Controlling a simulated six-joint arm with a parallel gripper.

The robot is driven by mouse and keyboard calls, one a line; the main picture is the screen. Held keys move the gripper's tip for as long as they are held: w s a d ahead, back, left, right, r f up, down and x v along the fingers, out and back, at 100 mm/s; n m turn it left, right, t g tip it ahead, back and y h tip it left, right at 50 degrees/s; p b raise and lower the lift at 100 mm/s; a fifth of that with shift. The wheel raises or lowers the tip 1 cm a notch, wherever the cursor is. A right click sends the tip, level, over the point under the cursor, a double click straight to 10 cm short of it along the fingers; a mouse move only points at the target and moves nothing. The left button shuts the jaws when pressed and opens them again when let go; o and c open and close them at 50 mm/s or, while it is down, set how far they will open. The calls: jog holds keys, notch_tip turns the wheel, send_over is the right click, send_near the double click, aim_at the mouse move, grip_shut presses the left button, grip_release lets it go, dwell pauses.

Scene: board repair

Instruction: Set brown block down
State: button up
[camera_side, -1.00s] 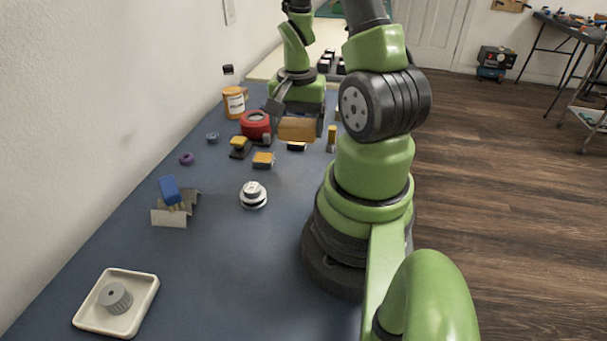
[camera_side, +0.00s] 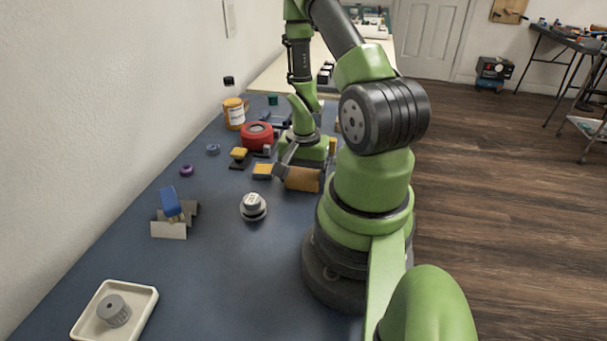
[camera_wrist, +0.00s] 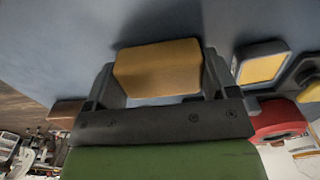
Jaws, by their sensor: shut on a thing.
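The brown block (camera_side: 302,179) is a tan-brown box held at the end of my arm in the side view. My gripper (camera_wrist: 158,75) is shut on the brown block, which also shows between the two fingers in the wrist view (camera_wrist: 158,68). In the side view the block is low over the blue table (camera_side: 245,255), to the right of a small yellow-topped block (camera_side: 263,171). Whether its underside touches the table I cannot tell. A dark shadow lies beside it in the wrist view.
A red round item (camera_side: 257,135), an orange-labelled jar (camera_side: 234,114) and another yellow-topped block (camera_side: 239,153) stand behind. A white round part (camera_side: 253,207) is in front. A blue item rests on a grey holder (camera_side: 168,229). A cream tray (camera_side: 146,318) holds a grey gear. The table's middle front is clear.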

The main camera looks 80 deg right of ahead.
aim_at(303, 173)
jog(key=shift+f, duration=0.15)
jog(key=o, duration=0.8)
jog(key=shift+o, duration=0.2)
notch_tip(303, 173, up, 12)
jog(key=w+a+r+n+t+h, duration=0.1)
jog(key=w+a+r+n+t, duration=0.1)
jog(key=w+a+r+n, duration=0.3)
jog(key=w+a+r+n+t, duration=0.1)
jog(key=a+r, duration=0.3)
jog(key=r, duration=0.2)
jog(key=s+a+r+n+t+y, duration=0.3)
jog(key=a+r+n, duration=0.4)
jog(key=a, duration=0.4)
jog(key=shift+s+a+r+n+t, duration=0.4)
jog(key=shift+s+n+t, duration=0.15)
jog(key=shift+s, duration=0.3)
